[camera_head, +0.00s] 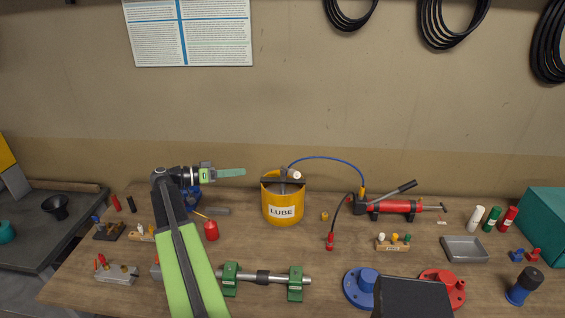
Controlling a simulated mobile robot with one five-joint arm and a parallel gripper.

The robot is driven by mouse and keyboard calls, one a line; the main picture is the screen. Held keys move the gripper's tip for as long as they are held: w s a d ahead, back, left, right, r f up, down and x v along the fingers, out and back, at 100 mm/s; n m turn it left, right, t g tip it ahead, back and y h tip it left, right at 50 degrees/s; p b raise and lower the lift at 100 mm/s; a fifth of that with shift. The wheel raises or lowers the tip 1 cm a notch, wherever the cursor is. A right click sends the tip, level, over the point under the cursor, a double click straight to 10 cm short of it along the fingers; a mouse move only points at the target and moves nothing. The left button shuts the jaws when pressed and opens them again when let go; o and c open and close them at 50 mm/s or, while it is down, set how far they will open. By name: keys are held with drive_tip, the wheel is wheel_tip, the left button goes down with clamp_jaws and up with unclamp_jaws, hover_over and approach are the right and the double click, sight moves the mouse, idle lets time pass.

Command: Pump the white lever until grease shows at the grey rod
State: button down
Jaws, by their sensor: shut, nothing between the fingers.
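A yellow bucket marked LUBE (283,212) stands mid-bench with a dark pump head on top. A small white part (296,175) at the top right of the pump head may be the white lever; the rest of that lever cannot be made out. A grey rod (265,278) lies through two green bearing blocks (295,283) at the front of the bench, its left part hidden by my arm. No grease can be made out on it. My gripper (244,172) is shut and empty. Its teal fingers point right, apart from the bucket, at its upper left.
A grey tray (463,249) and blue flange (360,287) are to the right. Space above the bucket is mostly clear.

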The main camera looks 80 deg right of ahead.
drive_tip(key=s+d+r+m+g, duration=0.2)
drive_tip(key=s+r, duration=0.1)
drive_tip(key=s, duration=0.1)
drive_tip(key=shift+s+d+r+y, duration=0.15)
drive_tip(key=shift+s+r+y, duration=0.15)
drive_tip(key=shift+r+y, duration=0.1)
hover_over(291, 170)
drive_tip(key=d+v, duration=0.1)
drive_tip(key=v, duration=0.4)
drive_tip(key=f+b, duration=0.1)
drive_tip(key=s+f+b, duration=0.2)
drive_tip(key=shift+s+a+f, duration=0.2)
drive_tip(key=shift+a+f, duration=0.05)
drive_tip(key=shift+f, duration=0.1)
